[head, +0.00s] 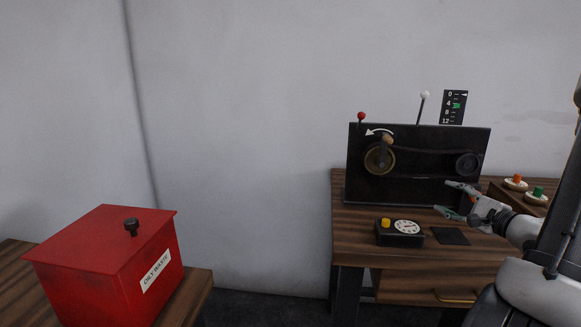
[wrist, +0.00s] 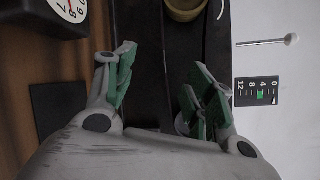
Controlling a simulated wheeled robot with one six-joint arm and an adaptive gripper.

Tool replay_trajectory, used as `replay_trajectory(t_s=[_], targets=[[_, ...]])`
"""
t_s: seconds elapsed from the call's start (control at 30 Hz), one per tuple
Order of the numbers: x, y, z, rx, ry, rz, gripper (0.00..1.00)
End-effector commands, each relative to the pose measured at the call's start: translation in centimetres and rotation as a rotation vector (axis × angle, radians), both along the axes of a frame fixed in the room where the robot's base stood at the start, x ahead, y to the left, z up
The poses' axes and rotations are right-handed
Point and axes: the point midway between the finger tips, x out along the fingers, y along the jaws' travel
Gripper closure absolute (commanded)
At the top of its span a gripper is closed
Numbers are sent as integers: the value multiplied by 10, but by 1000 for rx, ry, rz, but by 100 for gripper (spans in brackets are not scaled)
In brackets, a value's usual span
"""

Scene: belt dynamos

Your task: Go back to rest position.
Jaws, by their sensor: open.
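My gripper (head: 452,199) is open and empty in the head view, at the right in front of the black belt dynamo panel (head: 425,140). Its green-padded fingers are spread apart in the wrist view (wrist: 160,92), with the dark panel between and beyond them. The dynamo has a brass wheel with a wooden crank knob (head: 388,139) at its left and a dark pulley (head: 467,163) at its right, joined by a belt. My arm comes in from the right edge of the head view.
A timer box (head: 400,232) with a yellow button and a dark flat pad (head: 451,236) lie on the wooden desk (head: 350,222). A stand with orange and green buttons (head: 515,181) is at the right. A red oily-waste bin (head: 105,260) stands at the left. Floor is free between the tables.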

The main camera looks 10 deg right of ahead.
Motion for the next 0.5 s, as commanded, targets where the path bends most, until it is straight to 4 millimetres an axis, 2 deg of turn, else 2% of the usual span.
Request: replay_trajectory(t_s=[0.03,0.07,0.1,0.17,0.2,0.23,0.3,0.37,0.43,0.5], targets=[[-2,42,15,-35,22,130,46],[-7,66,21,-56,44,210,46],[-17,99,28,-89,77,321,46],[-39,144,35,-156,136,487,46],[-57,170,38,-212,180,592,46],[-72,186,39,-256,213,667,46],[-107,213,39,-379,293,821,46],[-138,226,39,-502,359,933,46],[-169,229,39,-666,426,1036,46],[-194,222,41,-845,484,1107,46]])
